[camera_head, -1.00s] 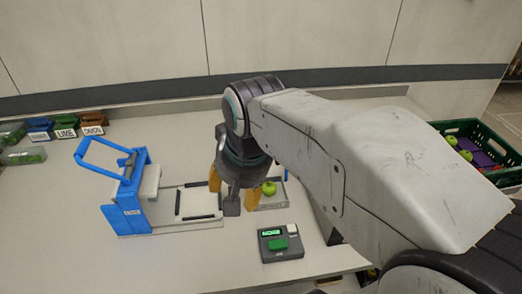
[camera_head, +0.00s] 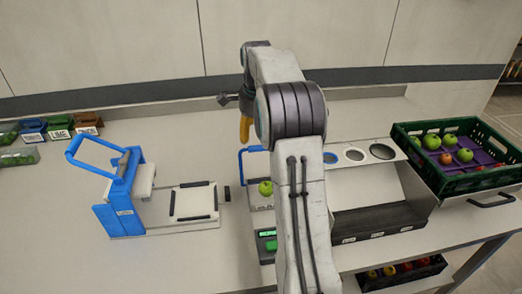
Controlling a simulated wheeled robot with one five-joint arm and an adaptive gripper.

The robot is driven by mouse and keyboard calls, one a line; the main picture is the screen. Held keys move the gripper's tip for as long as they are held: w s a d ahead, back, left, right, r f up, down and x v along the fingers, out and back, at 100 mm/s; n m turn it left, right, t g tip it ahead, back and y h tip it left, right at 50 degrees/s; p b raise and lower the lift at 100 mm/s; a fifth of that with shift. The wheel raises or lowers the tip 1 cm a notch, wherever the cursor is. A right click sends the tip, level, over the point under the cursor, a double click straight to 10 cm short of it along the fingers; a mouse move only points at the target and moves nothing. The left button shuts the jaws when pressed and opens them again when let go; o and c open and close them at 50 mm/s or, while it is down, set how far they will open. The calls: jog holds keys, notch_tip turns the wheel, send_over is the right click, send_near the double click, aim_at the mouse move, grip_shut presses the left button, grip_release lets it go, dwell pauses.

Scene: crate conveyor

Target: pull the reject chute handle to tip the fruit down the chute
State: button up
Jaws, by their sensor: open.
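A green apple (camera_head: 265,187) rests on a small pale tray (camera_head: 257,208), left of my arm. A thin blue loop handle (camera_head: 241,160) stands at the back of this tray, partly hidden by my arm; I cannot tell for certain that it is the reject chute handle. My gripper (camera_head: 238,118) is open and empty, its yellow finger hanging above and behind the blue loop, apparently apart from it. The rest of the gripper is partly hidden by my arm. No chute opening shows clearly at the tray.
A blue lever press (camera_head: 122,205) stands left. A green-screened device (camera_head: 267,244) sits in front of the tray, partly covered by my arm. Right are a stand with round holes (camera_head: 355,155) and a green crate (camera_head: 445,182) of apples. Labelled bins (camera_head: 60,132) stand far left.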

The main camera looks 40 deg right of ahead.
jog(key=shift+w+d+f+m+p, duration=0.4)
jog(key=shift+d+f+p, duration=0.25)
jog(key=shift+f, duration=1.05)
jog(key=shift+w+d+f+m+p, duration=0.4)
jog(key=shift+d+f+p, duration=0.25)
jog(key=shift+f, duration=1)
jog(key=shift+w+d+f+m+p, duration=0.3)
jog(key=shift+w+d+f+p, duration=0.3)
jog(key=shift+f, duration=1.1)
jog(key=shift+s, duration=0.1)
jog(key=shift+c, duration=0.4)
grip_shut()
